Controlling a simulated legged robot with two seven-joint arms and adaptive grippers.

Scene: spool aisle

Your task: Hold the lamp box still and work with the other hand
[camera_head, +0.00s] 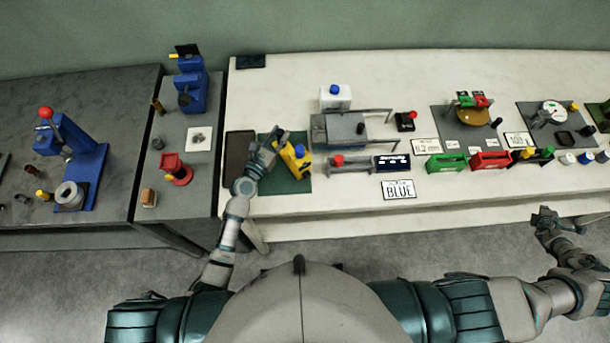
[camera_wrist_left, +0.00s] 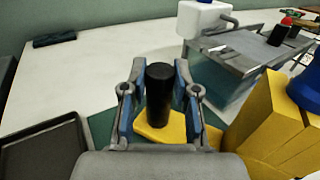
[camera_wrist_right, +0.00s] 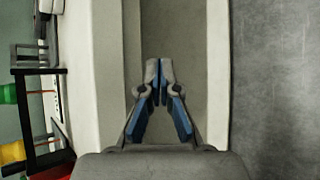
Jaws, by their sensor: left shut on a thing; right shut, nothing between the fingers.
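The yellow box (camera_head: 293,164) with a blue dome (camera_head: 299,151) on it, which I take as the lamp box, stands on a green mat at the left end of the white table. In the left wrist view its yellow body (camera_wrist_left: 272,125) is at the right. My left gripper (camera_head: 275,136) is shut on a black upright post (camera_wrist_left: 160,92) that rises from a yellow base beside the body. Whether base and body are one piece is partly hidden. My right gripper (camera_head: 543,216) is shut and empty, in front of the table's edge at the right; its closed fingers (camera_wrist_right: 158,72) show in the right wrist view.
A dark tray (camera_head: 238,153) lies left of the mat. A grey metal stand (camera_head: 340,133) with a white, blue-capped container (camera_head: 335,97) is just behind and right. Green (camera_head: 446,162) and red (camera_head: 490,160) boxes stand along the front.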

